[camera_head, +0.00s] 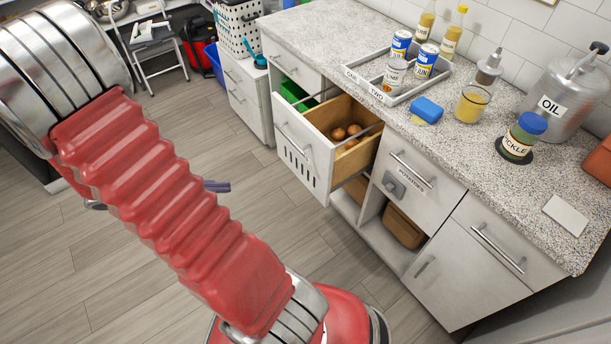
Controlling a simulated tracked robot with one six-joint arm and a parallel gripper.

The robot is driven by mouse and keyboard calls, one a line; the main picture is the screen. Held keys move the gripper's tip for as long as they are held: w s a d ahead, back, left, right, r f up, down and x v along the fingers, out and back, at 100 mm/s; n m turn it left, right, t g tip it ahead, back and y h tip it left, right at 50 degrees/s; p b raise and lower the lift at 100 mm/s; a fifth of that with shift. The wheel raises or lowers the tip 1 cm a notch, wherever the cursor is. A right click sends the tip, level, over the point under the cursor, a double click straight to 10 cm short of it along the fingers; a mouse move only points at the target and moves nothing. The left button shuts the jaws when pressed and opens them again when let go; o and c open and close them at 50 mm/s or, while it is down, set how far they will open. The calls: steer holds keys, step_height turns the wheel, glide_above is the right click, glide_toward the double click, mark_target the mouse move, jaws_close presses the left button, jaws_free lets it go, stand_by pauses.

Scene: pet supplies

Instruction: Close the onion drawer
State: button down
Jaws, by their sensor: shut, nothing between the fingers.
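The onion drawer (303,156) stands pulled out from the cabinet under the counter. It has a white front with vertical slots and a bar handle (291,138). Several brown onions (347,133) lie in its wooden inside. My gripper (217,186) shows as two grey-purple fingertips side by side, shut and empty, past the edge of my red arm. In the picture it is left of the drawer front and apart from it. The rest of the gripper is hidden behind my arm.
The potatoes drawer (418,186) to the right is shut. A green bin (295,94) sits left of the onion drawer. The counter holds a tray (393,97) of cans, a blue sponge (427,110) and an oil canister (565,98). The floor before the drawer is clear.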

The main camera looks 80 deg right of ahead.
mark_target(316, 171)
steer(key=s+d+f+n+g+h, duration=0.1)
steer(key=s+d+f+n+h, duration=0.2)
steer(key=f, duration=0.6)
steer(key=s+d+f+n+g+h, duration=0.1)
steer(key=s+d+f+n+h, duration=0.2)
steer(key=s+d+f, duration=0.3)
step_height(316, 171, down, 4)
steer(key=shift+d+r+n+g, duration=0.25)
steer(key=shift+d+n+g, duration=0.15)
steer(key=shift+d+n, duration=0.6)
steer(key=shift+d, duration=0.15)
steer(key=shift+x, duration=7)
steer(key=shift+r, duration=0.1)
steer(key=shift+s+d, duration=0.1)
